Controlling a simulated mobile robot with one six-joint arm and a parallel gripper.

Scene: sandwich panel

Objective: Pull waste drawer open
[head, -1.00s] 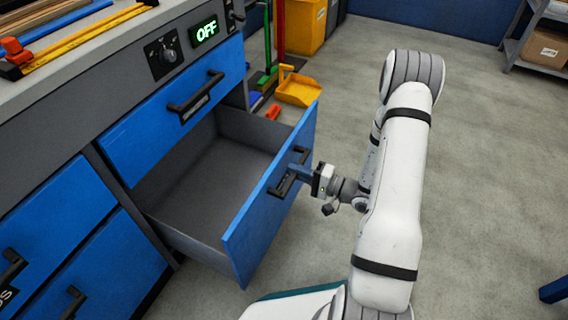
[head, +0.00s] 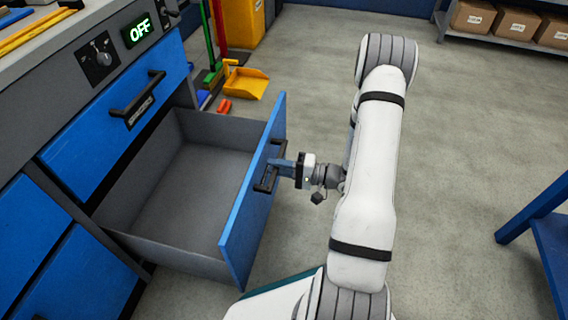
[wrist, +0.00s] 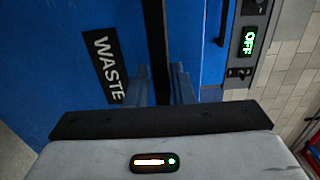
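The waste drawer (head: 250,205) has a blue front and a grey inside, and it stands well out from the cabinet. It looks empty. Its black bar handle (head: 264,182) is on the front. My gripper (head: 276,171) is at this handle. In the wrist view the two blue-grey fingers (wrist: 161,86) lie on either side of the black handle bar (wrist: 156,40), closed on it. The "WASTE" label (wrist: 108,65) is on the blue drawer front beside the bar. The finger tips are partly hidden by the bar and the gripper body.
A shut blue drawer (head: 100,135) is above the open one. An "OFF" display (head: 138,31) and a knob are on the cabinet. A yellow dustpan (head: 246,82) stands beyond the drawer. A blue table (head: 550,225) is at right. The floor between is clear.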

